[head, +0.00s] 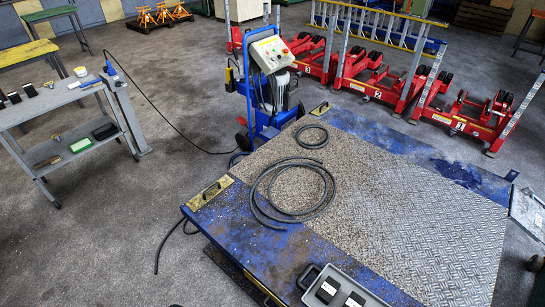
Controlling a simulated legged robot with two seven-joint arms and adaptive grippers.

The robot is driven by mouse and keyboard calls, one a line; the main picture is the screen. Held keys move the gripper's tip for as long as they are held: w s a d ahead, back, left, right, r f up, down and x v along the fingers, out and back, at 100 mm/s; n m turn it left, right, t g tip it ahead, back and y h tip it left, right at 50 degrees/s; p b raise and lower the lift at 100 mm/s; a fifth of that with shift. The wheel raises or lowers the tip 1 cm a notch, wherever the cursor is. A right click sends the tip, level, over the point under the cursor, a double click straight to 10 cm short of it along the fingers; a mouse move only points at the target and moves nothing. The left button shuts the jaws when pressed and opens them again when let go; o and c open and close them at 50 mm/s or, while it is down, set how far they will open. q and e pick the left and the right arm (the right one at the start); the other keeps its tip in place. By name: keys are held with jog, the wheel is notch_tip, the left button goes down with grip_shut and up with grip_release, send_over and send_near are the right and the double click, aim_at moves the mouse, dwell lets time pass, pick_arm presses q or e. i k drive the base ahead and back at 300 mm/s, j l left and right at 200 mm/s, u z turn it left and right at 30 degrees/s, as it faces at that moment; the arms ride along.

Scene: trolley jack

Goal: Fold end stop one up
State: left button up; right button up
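A blue platform (225,225) with a worn tread-plate top fills the lower right of the head view. Two small brass-coloured plates with dark handles lie on its left edge: a nearer one (207,193) at the left corner and a farther one (321,108) near the back corner. Both look flat against the platform. They may be the end stops; no label shows which is number one. Neither of my grippers is in view.
Black hoses (256,200) lie coiled on the platform. A grey case (318,285) stands at its front edge. A blue pump unit (265,75) stands behind it, red wheeled stands (385,90) behind right. A grey cart (62,110) is at left, with open floor between.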

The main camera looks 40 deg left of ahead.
aim_at(196, 202)
jog(key=u, duration=1.9)
jog(key=i+j, duration=0.5)
jog(key=j, duration=0.2)
jog(key=i+j, duration=0.25)
jog(key=j, duration=0.15)
